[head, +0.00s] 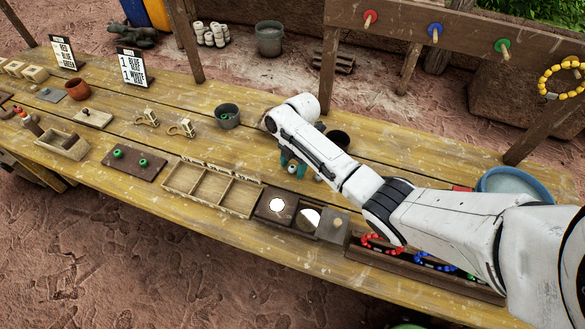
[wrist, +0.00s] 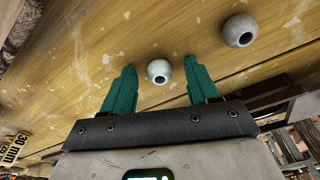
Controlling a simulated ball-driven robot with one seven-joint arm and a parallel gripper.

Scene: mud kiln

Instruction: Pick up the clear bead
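Two pale beads with dark holes lie on the wooden bench in the wrist view. A whitish, glossy bead (wrist: 159,71) sits between the teal fingertips of my gripper (wrist: 160,66), with a gap on each side. A greyer bead (wrist: 238,30) lies outside the fingers, beyond the right one. I cannot tell for certain which is the clear bead. In the head view my gripper (head: 299,167) is low over the bench, with a pale bead (head: 291,169) by its fingers; the other bead is not seen there. My gripper is open and holds nothing.
A blue-rimmed basin (head: 510,182) is at right.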

